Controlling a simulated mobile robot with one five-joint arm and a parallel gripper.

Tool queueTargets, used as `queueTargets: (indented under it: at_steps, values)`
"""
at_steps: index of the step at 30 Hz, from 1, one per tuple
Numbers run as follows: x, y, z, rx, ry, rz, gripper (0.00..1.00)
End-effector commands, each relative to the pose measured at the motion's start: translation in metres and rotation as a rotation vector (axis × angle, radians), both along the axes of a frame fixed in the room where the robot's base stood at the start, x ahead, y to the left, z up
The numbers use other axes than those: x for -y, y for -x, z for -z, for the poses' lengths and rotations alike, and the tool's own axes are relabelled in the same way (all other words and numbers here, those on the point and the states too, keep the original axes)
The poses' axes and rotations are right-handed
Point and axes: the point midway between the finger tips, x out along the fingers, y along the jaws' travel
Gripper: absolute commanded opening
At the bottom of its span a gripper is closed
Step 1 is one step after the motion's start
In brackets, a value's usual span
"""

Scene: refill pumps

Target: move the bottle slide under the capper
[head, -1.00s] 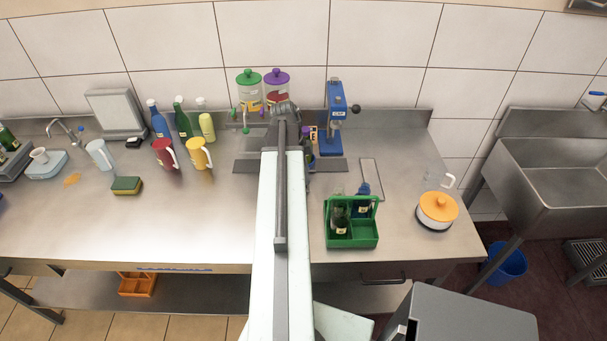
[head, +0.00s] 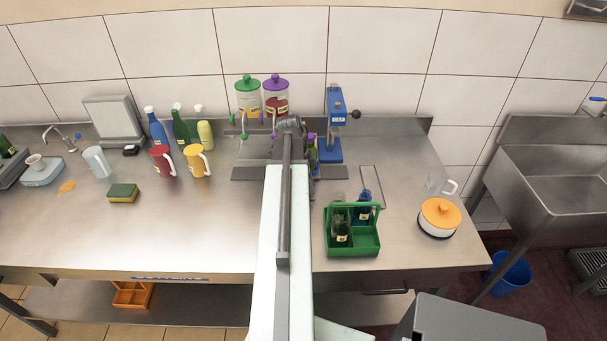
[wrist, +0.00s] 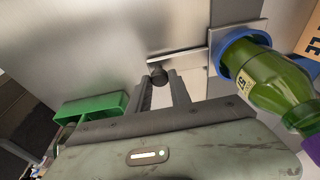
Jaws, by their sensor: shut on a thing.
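The bottle slide is a flat metal plate (wrist: 180,60) with a blue ring (wrist: 222,72) and a dark knob (wrist: 158,74). A green bottle (wrist: 268,85) with a purple cap stands in the ring; in the head view the bottle (head: 312,153) is partly hidden behind my arm. My gripper (wrist: 161,90) is shut on the slide's knob; in the head view the arm hides the fingers. The blue capper (head: 335,120) with a black side knob stands just right of the bottle. A dark rail (head: 330,173) runs left and right of my arm.
Two dispensers, green-lidded (head: 248,95) and purple-lidded (head: 276,95), stand behind my arm. A green crate (head: 352,245) with bottles sits at front right, near an orange-lidded pot (head: 439,216). Bottles and jugs stand to the left. The counter's front left is clear.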

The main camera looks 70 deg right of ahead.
Motion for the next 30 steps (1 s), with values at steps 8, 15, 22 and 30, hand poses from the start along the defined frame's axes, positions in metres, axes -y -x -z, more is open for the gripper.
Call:
queueTargets:
  at_steps: [8,15,22,30]
  values:
    - [0.010,0.025,0.000,-0.001,0.003,0.000,0.00]
    - [0.016,0.039,0.000,0.000,0.002,-0.001,0.00]
    - [0.017,0.041,0.000,0.000,0.002,-0.001,0.00]
    - [0.025,0.062,0.000,-0.001,0.003,0.000,0.00]
